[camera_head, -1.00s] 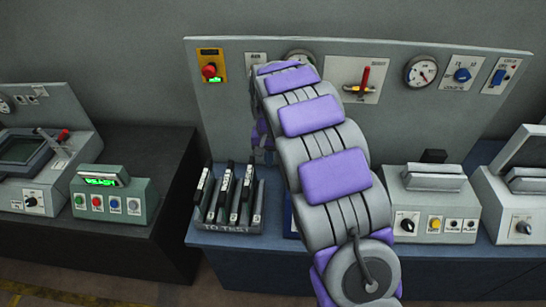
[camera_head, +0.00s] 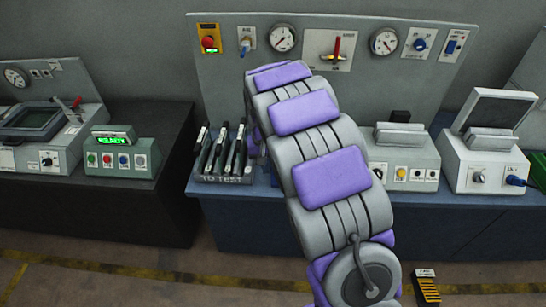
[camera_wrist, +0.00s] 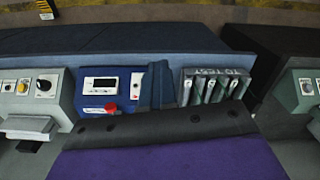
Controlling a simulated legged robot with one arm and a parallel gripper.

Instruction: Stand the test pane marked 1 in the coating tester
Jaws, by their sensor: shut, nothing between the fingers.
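A rack (camera_head: 222,180) labelled TO TEST stands on the bench left of my arm in the head view. It holds dark upright panes (camera_head: 220,150) with white labels; I cannot read which is marked 1. The rack (camera_wrist: 218,72) appears upside down in the wrist view, with the panes (camera_wrist: 210,90) in it. A blue device (camera_wrist: 106,85) with a display and red button is beside it, hidden behind my arm in the head view. I cannot tell which device is the coating tester. My gripper (camera_wrist: 160,128) is shut and empty, in front of the rack and blue device.
A back panel (camera_head: 340,90) with gauges and switches rises behind. A green-lit box (camera_head: 122,155) stands on the black bench at left. The floor in front is mostly clear.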

